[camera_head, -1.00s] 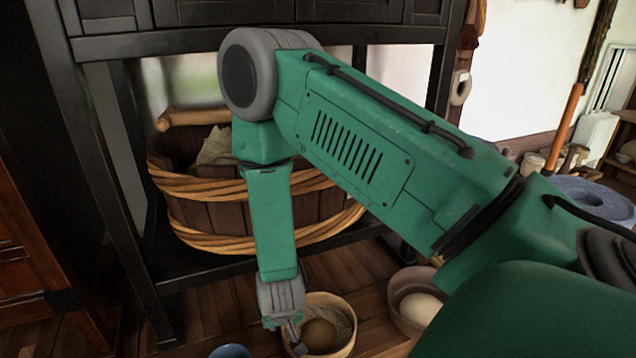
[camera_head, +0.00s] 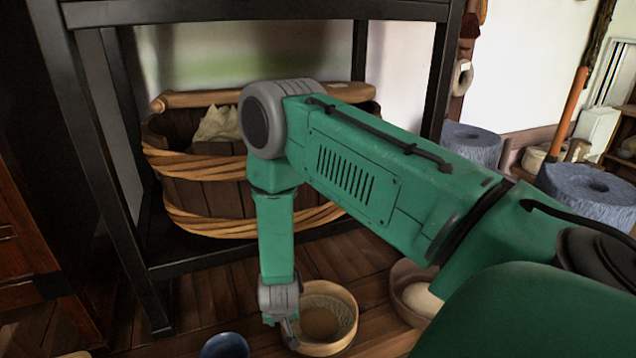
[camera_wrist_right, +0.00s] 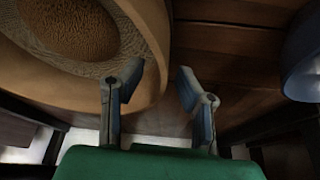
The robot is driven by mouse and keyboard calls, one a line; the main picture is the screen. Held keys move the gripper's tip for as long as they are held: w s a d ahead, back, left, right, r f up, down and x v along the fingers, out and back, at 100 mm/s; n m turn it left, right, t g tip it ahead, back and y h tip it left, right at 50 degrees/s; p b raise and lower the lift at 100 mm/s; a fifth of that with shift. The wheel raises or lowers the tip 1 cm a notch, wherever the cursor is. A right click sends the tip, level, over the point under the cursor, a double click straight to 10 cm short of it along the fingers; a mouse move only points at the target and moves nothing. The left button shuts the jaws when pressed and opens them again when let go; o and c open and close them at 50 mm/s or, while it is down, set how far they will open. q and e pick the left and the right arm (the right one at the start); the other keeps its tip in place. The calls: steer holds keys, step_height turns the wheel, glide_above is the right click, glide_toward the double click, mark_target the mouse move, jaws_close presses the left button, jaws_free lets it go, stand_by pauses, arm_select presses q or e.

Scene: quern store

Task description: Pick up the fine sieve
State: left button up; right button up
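The sieve (camera_head: 347,296), a round pale wooden hoop with a fine mesh floor, sits on the plank floor below the dark stand. Grainy brown stuff lies in its middle. In the right wrist view the sieve's hoop (camera_wrist_right: 153,35) fills the upper left. My right gripper (camera_head: 285,340) is at the sieve's near left side, pointing down. In the right wrist view the right gripper (camera_wrist_right: 158,82) has its fingers apart, one overlapping the sieve's inside and one outside the hoop. I cannot tell whether either finger touches it. My left gripper is not in view.
A second round container (camera_head: 400,297) with pale contents stands to the right, partly behind my arm. A blue bowl (camera_head: 225,346) is at the left, also in the wrist view (camera_wrist_right: 303,62). A wooden tub (camera_head: 190,190) sits on the dark stand (camera_head: 105,130). Blue-grey stones (camera_head: 590,193) stand right.

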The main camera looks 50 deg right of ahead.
steer(key=shift+x, duration=0.95)
steer(key=shift+r, duration=0.15)
jaws_close()
